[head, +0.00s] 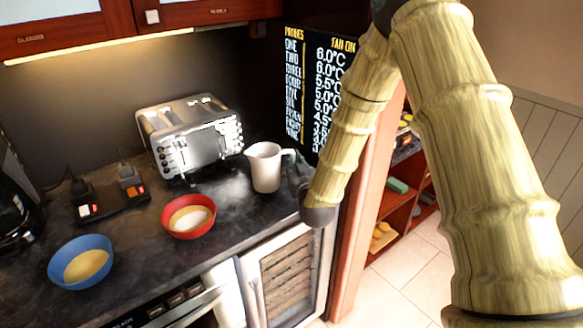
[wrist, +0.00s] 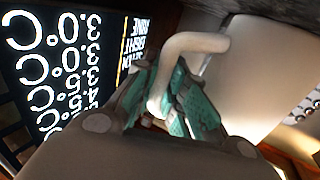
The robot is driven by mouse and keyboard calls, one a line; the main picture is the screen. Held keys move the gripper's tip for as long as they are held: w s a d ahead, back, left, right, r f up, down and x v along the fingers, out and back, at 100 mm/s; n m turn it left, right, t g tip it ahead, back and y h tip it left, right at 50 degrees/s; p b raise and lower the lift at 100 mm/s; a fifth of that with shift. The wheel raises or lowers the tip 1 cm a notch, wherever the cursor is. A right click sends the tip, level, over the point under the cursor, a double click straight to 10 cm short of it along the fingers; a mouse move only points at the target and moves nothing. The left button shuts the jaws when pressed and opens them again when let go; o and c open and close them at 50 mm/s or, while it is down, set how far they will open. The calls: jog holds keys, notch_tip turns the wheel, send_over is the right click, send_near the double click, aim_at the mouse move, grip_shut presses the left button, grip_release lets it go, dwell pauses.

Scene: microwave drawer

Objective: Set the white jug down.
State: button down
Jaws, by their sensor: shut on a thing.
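The white jug (head: 265,168) is upright at the right end of the dark countertop (head: 140,240), in front of the display panel. In the head view I cannot tell whether its base touches the counter. My gripper (head: 294,170) is at the jug's right side, partly hidden by my arm. In the wrist view the teal fingers of my gripper (wrist: 172,100) are closed around the handle of the jug (wrist: 255,75), whose body fills the upper right.
A silver toaster (head: 195,135) stands behind and left of the jug. A red bowl (head: 189,216) and a blue bowl (head: 81,262) sit to the left. A black display panel (head: 318,90) stands close behind. The counter's front edge is near.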

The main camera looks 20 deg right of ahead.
jog(key=shift+f+p, duration=0.4)
jog(key=shift+f, duration=0.95)
jog(key=shift+f, duration=0.1)
jog(key=c, duration=1.5)
grip_release()
jog(key=shift+s, duration=0.25)
jog(key=s+b, duration=0.1)
jog(key=s, duration=0.2)
jog(key=s+b, duration=0.1)
jog(key=s, duration=0.3)
jog(key=s+b, duration=0.2)
jog(key=s, duration=0.2)
jog(key=shift+s+a, duration=0.25)
